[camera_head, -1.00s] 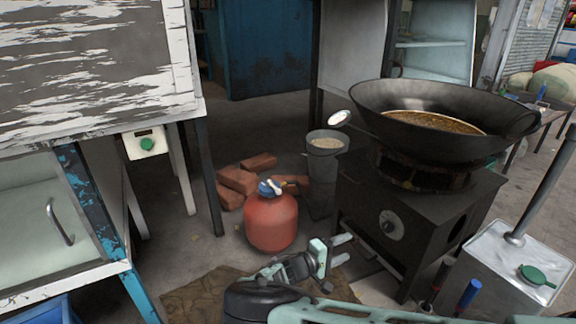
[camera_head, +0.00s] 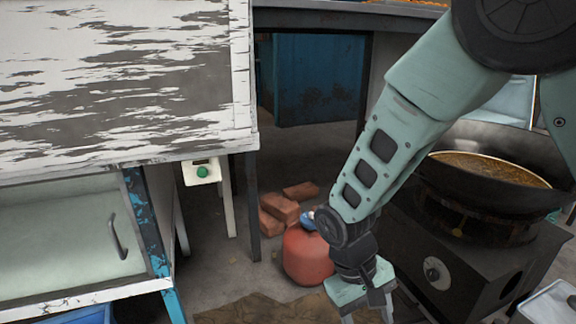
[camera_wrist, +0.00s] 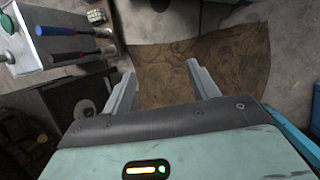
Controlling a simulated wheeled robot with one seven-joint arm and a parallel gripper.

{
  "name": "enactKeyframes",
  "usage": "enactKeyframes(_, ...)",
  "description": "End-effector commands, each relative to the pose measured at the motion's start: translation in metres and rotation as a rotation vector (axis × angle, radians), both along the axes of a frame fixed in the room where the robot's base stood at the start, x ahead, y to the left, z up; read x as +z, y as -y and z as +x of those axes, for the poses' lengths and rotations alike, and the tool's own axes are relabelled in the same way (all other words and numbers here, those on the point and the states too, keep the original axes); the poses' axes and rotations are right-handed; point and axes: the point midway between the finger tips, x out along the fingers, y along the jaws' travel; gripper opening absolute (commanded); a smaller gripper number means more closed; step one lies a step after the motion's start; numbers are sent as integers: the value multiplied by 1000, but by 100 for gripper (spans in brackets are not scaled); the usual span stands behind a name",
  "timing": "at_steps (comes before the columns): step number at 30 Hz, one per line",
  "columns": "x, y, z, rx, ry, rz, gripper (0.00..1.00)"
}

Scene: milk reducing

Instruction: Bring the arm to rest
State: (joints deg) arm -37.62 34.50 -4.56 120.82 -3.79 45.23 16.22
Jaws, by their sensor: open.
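My gripper (camera_head: 366,318) hangs low at the end of my arm in the head view, in front of the stove and right of the red gas cylinder (camera_head: 308,256). In the wrist view its two fingers (camera_wrist: 164,92) are spread apart with nothing between them. Beyond them lies a brown mat (camera_wrist: 205,62) on the floor. My arm crosses the right half of the head view and hides part of the wok, the stove and the cylinder's top.
A black wok (camera_head: 520,190) with brown liquid sits on the dark stove (camera_head: 470,275) at right. A worn white cabinet (camera_head: 110,80) with a green button (camera_head: 203,172) stands left. Bricks (camera_head: 280,208) lie behind the cylinder.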

Motion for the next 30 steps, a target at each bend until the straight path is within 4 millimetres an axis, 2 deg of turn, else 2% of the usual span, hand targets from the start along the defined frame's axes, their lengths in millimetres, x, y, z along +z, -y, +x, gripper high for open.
enactKeyframes(1,22,-5,-11,16,10,60,60)
enactKeyframes(3,47,-11,-28,47,22,129,60)
enactKeyframes(9,101,-16,-74,150,85,274,60)
enactKeyframes(12,117,-14,-92,196,117,312,60)
enactKeyframes(18,137,-6,-121,269,182,352,60)
enactKeyframes(21,143,0,-134,305,216,361,60)
enactKeyframes(30,209,-2,-133,304,209,361,60)
